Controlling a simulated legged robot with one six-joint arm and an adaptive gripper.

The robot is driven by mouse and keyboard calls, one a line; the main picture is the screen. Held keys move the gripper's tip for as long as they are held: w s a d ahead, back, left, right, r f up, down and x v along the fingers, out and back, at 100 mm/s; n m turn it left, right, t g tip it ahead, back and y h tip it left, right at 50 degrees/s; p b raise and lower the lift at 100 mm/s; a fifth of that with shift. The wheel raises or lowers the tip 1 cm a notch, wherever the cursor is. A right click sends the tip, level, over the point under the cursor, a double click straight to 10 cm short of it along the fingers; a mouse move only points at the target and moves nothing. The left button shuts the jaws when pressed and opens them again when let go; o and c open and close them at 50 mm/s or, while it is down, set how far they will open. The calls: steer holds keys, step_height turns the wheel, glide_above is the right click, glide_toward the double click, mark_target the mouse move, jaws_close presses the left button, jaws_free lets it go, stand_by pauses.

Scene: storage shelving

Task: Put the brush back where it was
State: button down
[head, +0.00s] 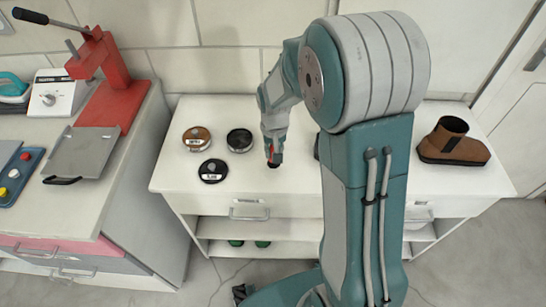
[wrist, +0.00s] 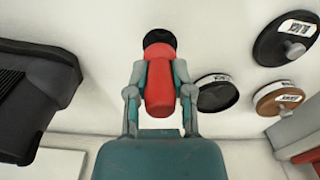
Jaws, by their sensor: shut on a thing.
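My gripper (wrist: 160,92) is shut on the brush, its two fingers pressing on either side of the red body. The brush (wrist: 160,82) has a red handle and a round black end, which points away from the gripper in the wrist view. In the head view my gripper (head: 273,146) points down over the white cabinet top, just right of the tins. Only a small red bit of the brush (head: 273,158) shows there. Whether its black end touches the surface cannot be told.
A brown tin (head: 196,138), an open black tin (head: 239,140) and a black knobbed lid (head: 213,171) lie left of my gripper. A brown shoe (head: 454,143) stands at the right. A dark object (wrist: 38,95) shows at left in the wrist view. The front strip is clear.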

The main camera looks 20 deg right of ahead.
steer(key=shift+w+a+f, duration=0.1)
steer(key=shift+w+f, duration=0.15)
steer(key=shift+f, duration=1.55)
steer(key=c, duration=0.5)
jaws_free()
steer(key=shift+f, duration=0.1)
